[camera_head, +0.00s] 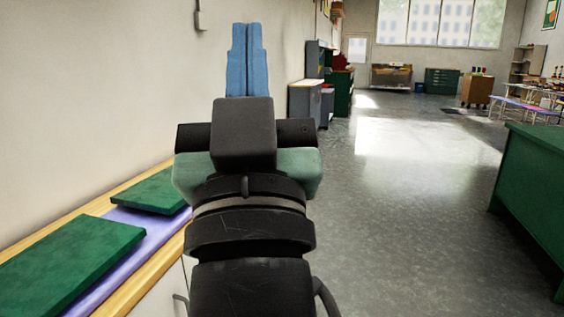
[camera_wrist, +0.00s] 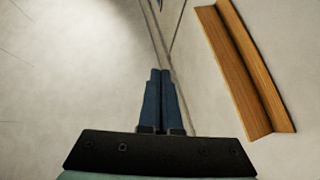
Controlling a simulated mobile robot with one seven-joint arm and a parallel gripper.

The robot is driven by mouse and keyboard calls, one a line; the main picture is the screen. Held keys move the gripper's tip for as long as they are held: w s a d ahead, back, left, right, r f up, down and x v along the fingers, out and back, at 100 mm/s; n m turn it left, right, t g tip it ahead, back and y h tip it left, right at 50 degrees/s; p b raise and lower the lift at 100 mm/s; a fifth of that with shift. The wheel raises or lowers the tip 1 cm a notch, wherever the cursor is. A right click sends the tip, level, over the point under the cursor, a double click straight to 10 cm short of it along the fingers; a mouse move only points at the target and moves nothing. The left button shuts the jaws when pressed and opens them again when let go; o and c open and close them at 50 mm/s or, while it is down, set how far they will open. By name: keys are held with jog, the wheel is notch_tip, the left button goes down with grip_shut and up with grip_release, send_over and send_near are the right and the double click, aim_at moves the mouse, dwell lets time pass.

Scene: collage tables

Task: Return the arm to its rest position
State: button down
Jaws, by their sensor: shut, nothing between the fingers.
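My gripper (camera_head: 247,62) is raised in the middle left of the head view, with its two blue fingers shut together and pointing up. Nothing shows between the fingers. In the wrist view the shut fingers (camera_wrist: 160,98) point up the picture, against a pale wall. My black wrist and arm reach up from the bottom of the head view and hide part of the room behind them.
At the left, a wooden-edged counter (camera_head: 141,287) runs along the wall with green boards (camera_head: 75,250) on a purple sheet. A green cabinet (camera_head: 535,190) stands at the right. The grey floor (camera_head: 400,220) between is clear. Cabinets stand further back.

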jog(key=s+d+r+m+t+h+p, duration=0.1)
jog(key=s+d+r+m+h+p, duration=0.15)
jog(key=s+r, duration=0.3)
notch_tip(320, 180, up, 36)
jog(key=n+p, duration=0.1)
jog(key=p, duration=3.5)
jog(key=shift+f, duration=0.1)
